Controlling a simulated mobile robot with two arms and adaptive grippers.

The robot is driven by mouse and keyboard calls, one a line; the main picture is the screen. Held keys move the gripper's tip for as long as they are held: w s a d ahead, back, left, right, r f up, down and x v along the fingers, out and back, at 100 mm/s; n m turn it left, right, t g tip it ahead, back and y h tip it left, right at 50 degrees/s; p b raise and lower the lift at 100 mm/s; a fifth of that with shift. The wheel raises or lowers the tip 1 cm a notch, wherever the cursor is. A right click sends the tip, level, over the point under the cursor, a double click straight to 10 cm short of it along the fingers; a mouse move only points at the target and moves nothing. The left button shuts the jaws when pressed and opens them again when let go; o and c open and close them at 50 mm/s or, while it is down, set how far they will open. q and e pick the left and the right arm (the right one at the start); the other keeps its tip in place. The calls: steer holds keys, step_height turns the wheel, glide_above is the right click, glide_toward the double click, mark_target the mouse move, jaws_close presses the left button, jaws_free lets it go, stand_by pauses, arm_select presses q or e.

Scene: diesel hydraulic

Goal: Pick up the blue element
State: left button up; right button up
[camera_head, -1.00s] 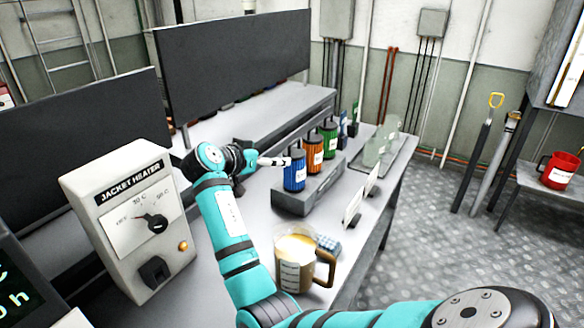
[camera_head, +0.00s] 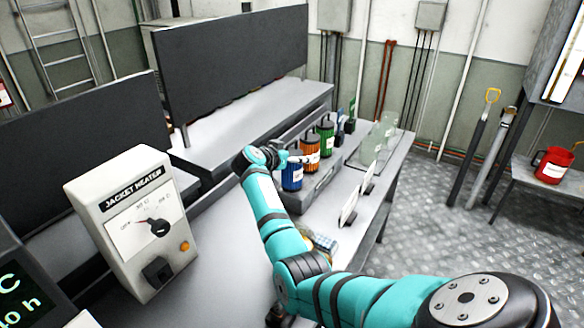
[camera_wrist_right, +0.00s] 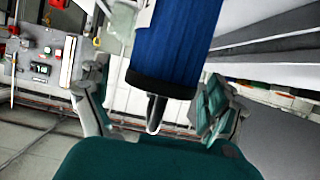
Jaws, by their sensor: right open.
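The blue element (camera_head: 292,177), a blue cylinder with a black cap and a white label, stands upright in a grey rack (camera_head: 318,188) on the bench. It is the nearest of a row, with an orange element (camera_head: 310,152) and a green one (camera_head: 327,138) behind it. My right gripper (camera_head: 297,159) is at the blue element's top, partly hidden by my own arm. In the right wrist view, the blue element (camera_wrist_right: 178,45) shows large, its black cap and grey pin between the open fingers of the gripper (camera_wrist_right: 155,103). My left gripper is out of view.
The jacket heater box (camera_head: 135,225) stands at the left of the bench. White cards (camera_head: 350,205) and glass vessels (camera_head: 378,143) stand to the right of the rack. My arm covers most of the jug near the front. Dark panels rise behind the bench.

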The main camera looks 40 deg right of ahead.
steer(key=shift+c, duration=0.2)
steer(key=c, duration=1.7)
steer(key=shift+c, duration=0.2)
